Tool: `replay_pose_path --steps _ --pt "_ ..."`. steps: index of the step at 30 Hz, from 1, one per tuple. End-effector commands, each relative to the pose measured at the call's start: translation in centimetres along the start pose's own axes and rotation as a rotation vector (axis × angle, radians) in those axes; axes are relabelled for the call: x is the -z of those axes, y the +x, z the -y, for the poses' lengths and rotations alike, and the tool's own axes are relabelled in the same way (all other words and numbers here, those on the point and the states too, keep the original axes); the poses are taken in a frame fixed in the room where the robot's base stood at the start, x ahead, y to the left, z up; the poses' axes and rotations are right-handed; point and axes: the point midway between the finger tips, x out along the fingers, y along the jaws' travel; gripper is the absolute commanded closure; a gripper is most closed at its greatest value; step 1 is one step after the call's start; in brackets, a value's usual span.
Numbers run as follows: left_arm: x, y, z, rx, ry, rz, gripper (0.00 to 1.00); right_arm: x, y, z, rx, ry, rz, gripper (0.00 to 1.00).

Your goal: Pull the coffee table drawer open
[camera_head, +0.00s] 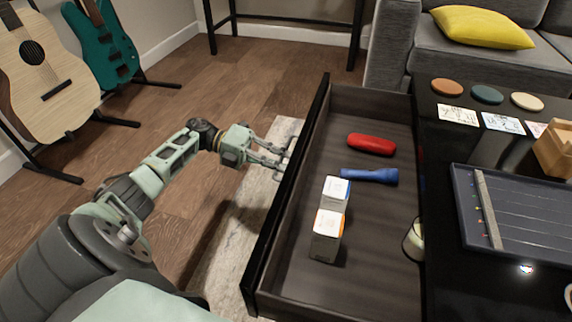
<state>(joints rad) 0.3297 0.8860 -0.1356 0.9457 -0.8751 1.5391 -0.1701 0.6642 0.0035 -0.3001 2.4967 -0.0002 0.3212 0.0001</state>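The coffee table drawer (378,231) is pulled well out to the left of the black coffee table (437,272), its dark inside showing. Its black front panel (291,190) faces my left gripper (283,156). My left gripper is at the outer side of this panel, near its middle, with its fingers at the handle there. The fingers are small in view, and I cannot tell whether they are closed on the handle. My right gripper is not in view.
The drawer holds a red case (371,144), a blue object (370,175) and two small boxes (326,237). A grey tray (530,237) and coasters (487,94) lie on the table. Guitars (45,80) stand at the left. Wooden floor (180,210) is clear nearby.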

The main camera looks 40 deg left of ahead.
Motion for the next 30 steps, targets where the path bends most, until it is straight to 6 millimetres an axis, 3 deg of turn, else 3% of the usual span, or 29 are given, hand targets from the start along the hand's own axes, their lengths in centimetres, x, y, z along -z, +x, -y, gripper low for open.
replay_pose_path --steps 8,9,15,25,30 --pt "0.1 0.0 -0.1 -0.002 -0.001 -0.002 1.00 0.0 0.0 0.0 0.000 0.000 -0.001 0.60" --pt "0.1 0.0 -0.1 -0.002 -0.001 -0.002 0.89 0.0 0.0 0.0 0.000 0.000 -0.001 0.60" --pt "0.0 0.0 -0.1 -0.001 -0.001 -0.002 0.72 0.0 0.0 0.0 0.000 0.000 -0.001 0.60" --pt "0.0 -0.2 0.0 -0.001 -0.001 0.000 0.72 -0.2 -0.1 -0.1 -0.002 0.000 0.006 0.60" --pt "-0.1 -2.2 0.0 -0.002 -0.001 0.002 0.72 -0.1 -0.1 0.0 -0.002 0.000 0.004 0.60"
